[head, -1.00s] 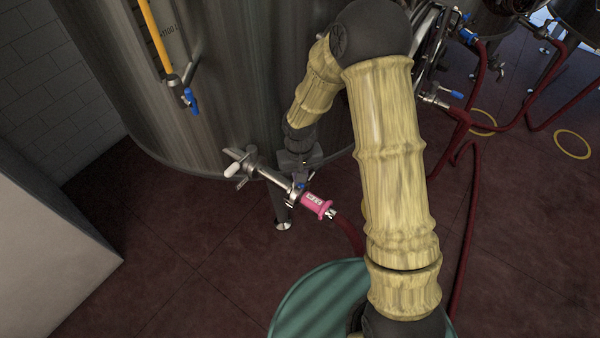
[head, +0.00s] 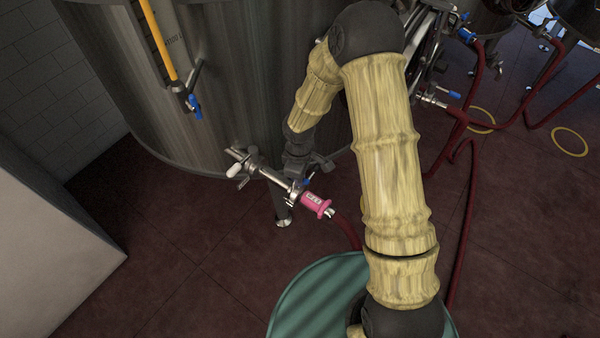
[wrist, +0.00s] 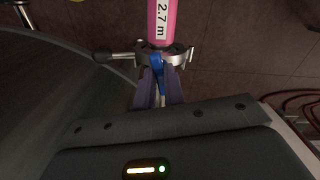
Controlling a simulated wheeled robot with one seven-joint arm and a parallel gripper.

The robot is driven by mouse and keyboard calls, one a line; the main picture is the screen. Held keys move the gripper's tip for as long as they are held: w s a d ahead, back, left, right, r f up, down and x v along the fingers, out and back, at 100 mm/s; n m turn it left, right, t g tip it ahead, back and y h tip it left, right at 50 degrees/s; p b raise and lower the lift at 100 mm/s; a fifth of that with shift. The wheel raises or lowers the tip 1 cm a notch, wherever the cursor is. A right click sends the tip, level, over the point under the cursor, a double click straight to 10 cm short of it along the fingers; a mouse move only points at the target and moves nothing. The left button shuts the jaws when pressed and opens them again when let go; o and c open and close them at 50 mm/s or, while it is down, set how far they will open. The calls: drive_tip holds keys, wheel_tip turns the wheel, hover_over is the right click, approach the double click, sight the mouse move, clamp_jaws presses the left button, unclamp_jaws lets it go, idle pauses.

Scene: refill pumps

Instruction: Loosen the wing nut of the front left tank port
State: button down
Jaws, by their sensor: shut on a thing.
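The front left tank port (head: 262,170) is a steel pipe low on the big steel tank, with a clamp joining it to a pink hose end (head: 318,205). In the wrist view the pink hose end (wrist: 162,20) carries a "2.7 m" label, and the steel clamp (wrist: 178,57) sits around the joint. The blue wing nut (wrist: 157,60) of the clamp lies between the two fingers of my gripper (wrist: 159,82), which is shut on it. In the head view my gripper (head: 301,174) is at the clamp, with only a bit of blue showing.
A teal drum (head: 300,300) stands at the front, under my arm. A dark red hose (head: 348,232) runs from the pink end behind my arm. A pale block (head: 50,250) is at left. More hoses and yellow floor rings (head: 570,142) lie at right.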

drive_tip(key=n+p, duration=0.1)
drive_tip(key=n, duration=0.2)
drive_tip(key=n+p, duration=0.2)
drive_tip(key=n, duration=0.2)
drive_tip(key=shift+w+r, duration=0.1)
drive_tip(key=shift+r, duration=0.1)
drive_tip(key=n+p, duration=0.2)
drive_tip(key=n, duration=0.2)
drive_tip(key=shift+a+n, duration=0.1)
drive_tip(key=shift+n, duration=0.3)
drive_tip(key=shift+n+p, duration=0.65)
drive_tip(key=shift+n, duration=0.85)
drive_tip(key=shift+f, duration=0.1)
drive_tip(key=c, duration=1.5)
unclamp_jaws()
